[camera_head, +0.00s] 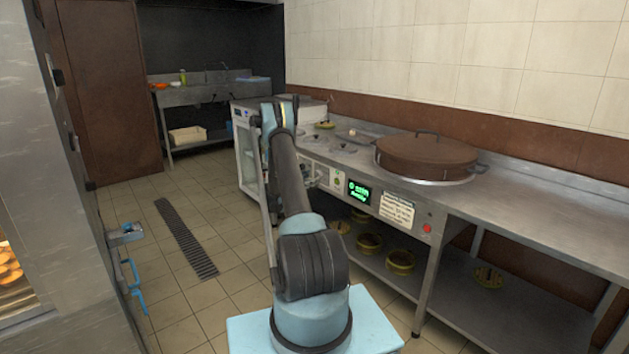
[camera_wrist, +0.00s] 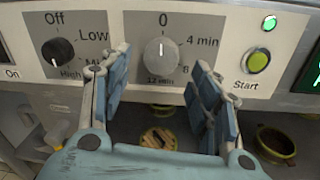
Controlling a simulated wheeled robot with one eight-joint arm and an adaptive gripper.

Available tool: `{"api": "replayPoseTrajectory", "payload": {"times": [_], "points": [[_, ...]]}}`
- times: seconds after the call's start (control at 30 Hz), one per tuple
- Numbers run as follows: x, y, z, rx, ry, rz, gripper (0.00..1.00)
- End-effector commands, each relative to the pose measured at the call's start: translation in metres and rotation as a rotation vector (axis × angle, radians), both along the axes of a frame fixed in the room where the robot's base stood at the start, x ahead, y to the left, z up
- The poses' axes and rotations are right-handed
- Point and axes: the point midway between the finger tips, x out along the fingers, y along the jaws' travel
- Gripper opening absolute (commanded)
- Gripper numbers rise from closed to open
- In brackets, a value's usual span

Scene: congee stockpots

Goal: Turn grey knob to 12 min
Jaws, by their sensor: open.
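The grey knob (camera_wrist: 161,55) is on the panel in the wrist view, and its white line points up at 0. Marks around it read 0, 4 min and 12 min, with another mark partly hidden by a finger. The 12 min label (camera_wrist: 161,81) is straight below the knob. My gripper (camera_wrist: 158,66) is open, with one finger on each side of the knob and gaps to it. I cannot tell how far the fingertips are from the panel. In the head view my arm blocks much of this part of the panel.
A black knob (camera_wrist: 58,52) marked Off, Low and High is at left. A yellow-green Start button (camera_wrist: 257,60) is at right, under a lit green light (camera_wrist: 269,23). A green display (camera_head: 359,191) and a red button (camera_head: 427,228) are farther right. Bowls (camera_head: 370,243) stand on the shelf below.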

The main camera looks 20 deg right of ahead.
Motion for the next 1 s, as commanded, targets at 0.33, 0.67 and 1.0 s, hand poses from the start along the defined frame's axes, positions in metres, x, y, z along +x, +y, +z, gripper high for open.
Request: {"api": "replayPoseTrajectory", "payload": {"times": [0.33, 0.67, 1.0], "points": [[0.013, -0.029, 0.0, 0.0, 0.0, 0.0, 0.57], [0.013, -0.03, 0.0, 0.0, 0.0, 0.0, 0.5], [0.013, -0.032, 0.0, 0.0, -0.001, 0.0, 0.12]]}}
